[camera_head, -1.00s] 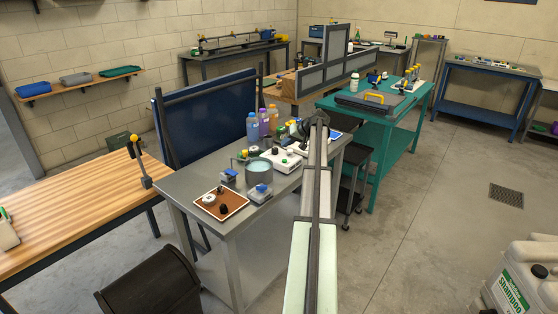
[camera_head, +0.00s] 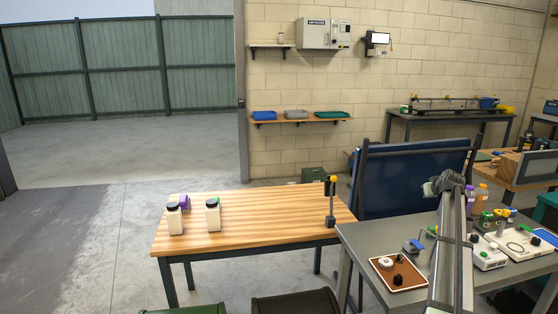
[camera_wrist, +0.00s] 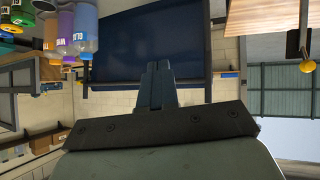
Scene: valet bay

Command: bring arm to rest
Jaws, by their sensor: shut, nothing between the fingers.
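My arm (camera_head: 450,260) reaches up from the bottom right of the head view, over the grey metal table (camera_head: 365,240). Its far end is beside the blue panel; the fingers cannot be made out there. In the wrist view my gripper (camera_wrist: 158,72) shows its two dark fingers together, shut and empty, with the blue panel (camera_wrist: 140,35) behind them. The wrist picture is upside down. No object touches the fingers.
On the grey table are a brown tray (camera_head: 410,283), a white device (camera_head: 488,256) and bottles (camera_head: 481,196), close to my arm. A wooden bench (camera_head: 265,224) with pale bottles (camera_head: 213,214) stands left. Open floor (camera_head: 85,240) lies beyond it.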

